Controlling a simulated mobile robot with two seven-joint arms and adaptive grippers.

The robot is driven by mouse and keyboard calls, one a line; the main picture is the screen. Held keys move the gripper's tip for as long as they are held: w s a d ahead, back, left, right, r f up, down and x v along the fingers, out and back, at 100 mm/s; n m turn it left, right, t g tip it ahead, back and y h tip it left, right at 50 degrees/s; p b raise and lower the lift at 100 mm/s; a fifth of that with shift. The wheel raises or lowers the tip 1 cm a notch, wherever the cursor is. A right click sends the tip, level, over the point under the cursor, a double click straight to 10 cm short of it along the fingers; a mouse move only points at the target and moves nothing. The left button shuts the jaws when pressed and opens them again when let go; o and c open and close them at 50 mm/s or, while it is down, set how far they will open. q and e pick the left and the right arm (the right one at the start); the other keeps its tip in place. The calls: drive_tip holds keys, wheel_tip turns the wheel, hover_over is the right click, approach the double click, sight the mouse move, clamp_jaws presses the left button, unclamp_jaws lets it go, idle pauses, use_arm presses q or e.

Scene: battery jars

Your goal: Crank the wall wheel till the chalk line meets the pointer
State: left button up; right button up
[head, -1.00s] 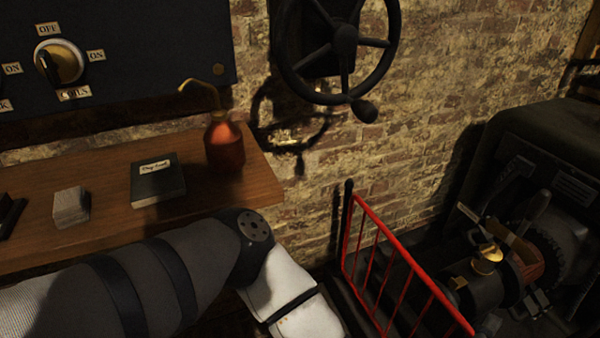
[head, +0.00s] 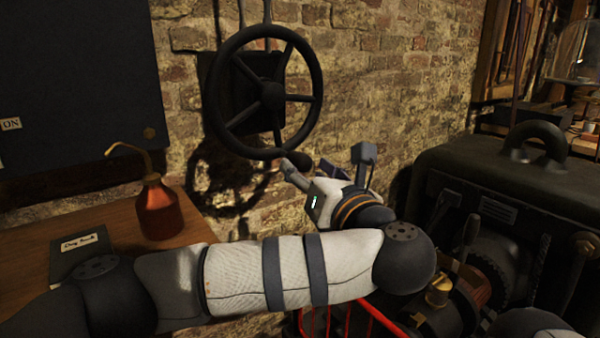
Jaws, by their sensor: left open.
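The black wall wheel (head: 234,130) hangs on the brick wall at upper centre, with spokes and a round hub. Its dark crank knob (head: 297,159) is at the lower right of the rim. My left gripper (head: 306,168) is open, with its fingers right at the knob. The knob is partly hidden by the gripper, and I cannot tell whether they touch. I make out no chalk line and no pointer. My right gripper is not in view.
A wooden shelf with a red oil can (head: 161,212) and a dark book (head: 78,254) is at left. A dark machine (head: 480,170) fills the right. A red railing (head: 345,320) is low, behind my left arm.

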use_arm(q)
drive_tip(key=shift+r+x, duration=0.15)
drive_tip(key=shift+x, duration=0.75)
drive_tip(key=shift+r+x, duration=0.1)
drive_tip(key=shift+x, duration=0.85)
clamp_jaws()
